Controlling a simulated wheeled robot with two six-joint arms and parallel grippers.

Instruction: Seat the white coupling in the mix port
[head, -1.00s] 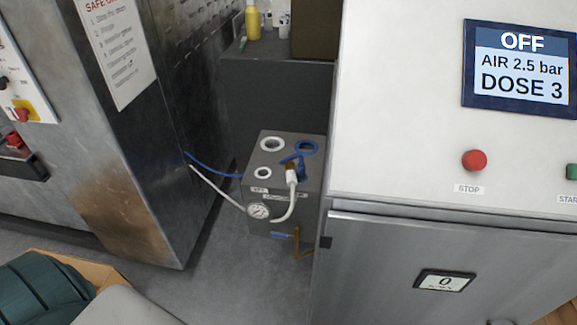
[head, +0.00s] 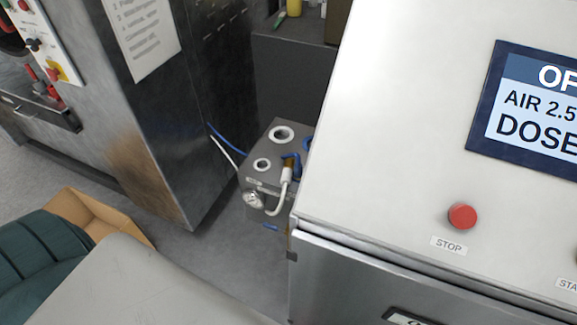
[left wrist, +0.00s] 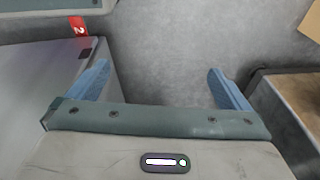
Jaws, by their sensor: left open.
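A grey box (head: 256,179) stands low on the floor between two steel machines in the head view. Its top has a large white-ringed port (head: 283,134), a smaller white-ringed port (head: 262,164) and a blue ring (head: 308,143) partly hidden by the right machine. I cannot tell which piece is the white coupling, nor read the port labels. My left gripper (left wrist: 158,67) is open and empty in the left wrist view, over grey floor. My right gripper is not in view.
The right machine (head: 400,140) has a sloped panel with a red STOP button (head: 462,216) and a screen, and crowds the grey box. The left steel cabinet (head: 100,110) stands opposite. A cardboard box (head: 95,210) is at lower left. Grey floor (head: 225,245) lies open between.

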